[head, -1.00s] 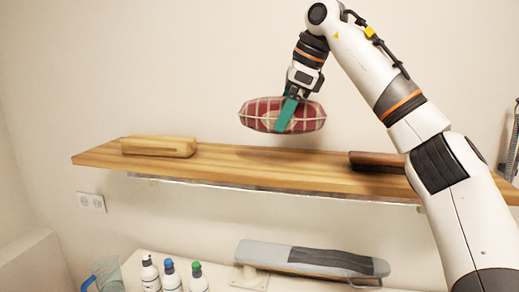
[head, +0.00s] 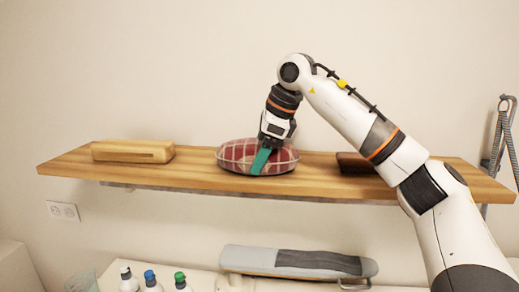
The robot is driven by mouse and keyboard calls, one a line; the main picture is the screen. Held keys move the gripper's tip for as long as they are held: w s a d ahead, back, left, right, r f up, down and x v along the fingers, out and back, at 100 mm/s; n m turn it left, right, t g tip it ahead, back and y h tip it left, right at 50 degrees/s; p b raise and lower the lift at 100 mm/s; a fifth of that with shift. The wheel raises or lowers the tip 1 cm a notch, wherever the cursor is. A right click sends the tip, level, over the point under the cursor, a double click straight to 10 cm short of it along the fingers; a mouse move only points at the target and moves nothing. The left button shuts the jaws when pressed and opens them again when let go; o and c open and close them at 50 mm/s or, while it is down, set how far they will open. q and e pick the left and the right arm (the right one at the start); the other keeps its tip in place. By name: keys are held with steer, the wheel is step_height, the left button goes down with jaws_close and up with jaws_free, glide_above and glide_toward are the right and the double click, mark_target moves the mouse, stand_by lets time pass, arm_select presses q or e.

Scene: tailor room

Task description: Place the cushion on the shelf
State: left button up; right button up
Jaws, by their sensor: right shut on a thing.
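The cushion (head: 234,157) is red plaid with pale lines and an oval shape. It is at the middle of the wooden shelf (head: 200,186), low against the shelf top, and appears to rest on it. My right gripper (head: 262,160) comes down from above with its green fingers shut on the cushion's near side. The far finger is hidden by the cushion. My left gripper is not in view.
A light wooden block (head: 133,151) lies on the shelf's left part. A dark brown object (head: 354,163) lies right of the cushion, partly behind my right arm. Below are a grey padded board (head: 295,262) and several bottles (head: 152,281).

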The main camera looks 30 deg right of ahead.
steer(key=shift+s+r, duration=0.1)
steer(key=shift+s, duration=0.1)
steer(key=o, duration=1.2)
steer(key=shift+w, duration=0.1)
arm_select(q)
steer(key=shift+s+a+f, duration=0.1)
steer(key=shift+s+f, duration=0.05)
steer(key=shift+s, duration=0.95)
arm_select(e)
steer(key=shift+o, duration=0.2)
arm_select(q)
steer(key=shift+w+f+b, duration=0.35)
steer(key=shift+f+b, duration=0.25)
steer(key=shift+b, duration=0.1)
arm_select(e)
steer(key=v, duration=1.2)
steer(key=shift+d, duration=0.1)
